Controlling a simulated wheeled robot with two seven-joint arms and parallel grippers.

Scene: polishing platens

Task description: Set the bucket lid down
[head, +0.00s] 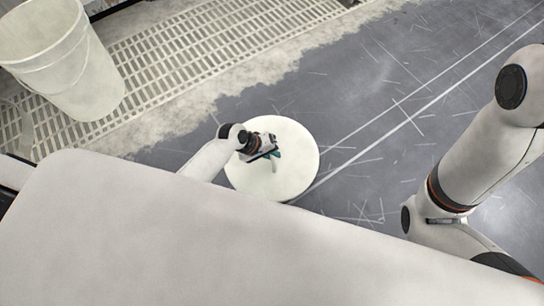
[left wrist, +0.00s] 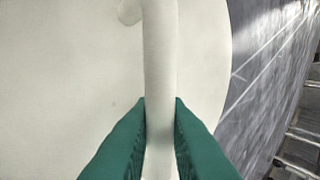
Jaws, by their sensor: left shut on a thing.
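The bucket lid (head: 298,168) is a round, off-white disc, seen over the dark grey floor in the head view. In the left wrist view the lid (left wrist: 60,80) fills most of the picture, with a pale raised handle (left wrist: 160,50) across it. My left gripper (head: 274,156) is over the lid's middle. Its green fingers (left wrist: 161,125) are shut on the handle, one on each side. I cannot tell whether the lid touches the floor. My right gripper is not in view; only part of the right arm shows at the right.
A white bucket (head: 75,70) stands open at the upper left on a floor grating (head: 190,55). The grey floor (head: 350,85) right of the lid is scratched, with pale painted lines, and is clear of objects. My white body covers the lower part of the head view.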

